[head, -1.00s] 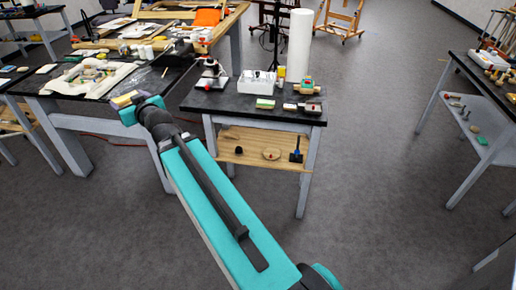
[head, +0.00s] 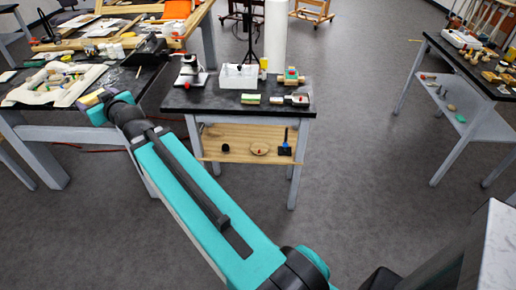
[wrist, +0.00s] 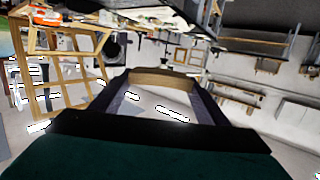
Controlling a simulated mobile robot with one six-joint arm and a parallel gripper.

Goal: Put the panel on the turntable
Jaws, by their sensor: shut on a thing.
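My gripper (head: 96,100) is at the left in the head view, at the far end of my raised arm. It is small there, with a tan piece at its tip. In the wrist view, my gripper (wrist: 160,92) has its dark fingers on either side of a tan-brown piece (wrist: 165,78), which spans between their tips. This piece is likely the panel; its face is not clear. I cannot pick out a turntable for certain.
The middle black-topped bench (head: 205,104) holds a microscope (head: 190,72), a white box (head: 239,76) and small blocks. A cluttered bench (head: 135,83) is at the left, another (head: 470,65) at the right. A marble-topped edge (head: 498,245) is close at lower right. The floor between is clear.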

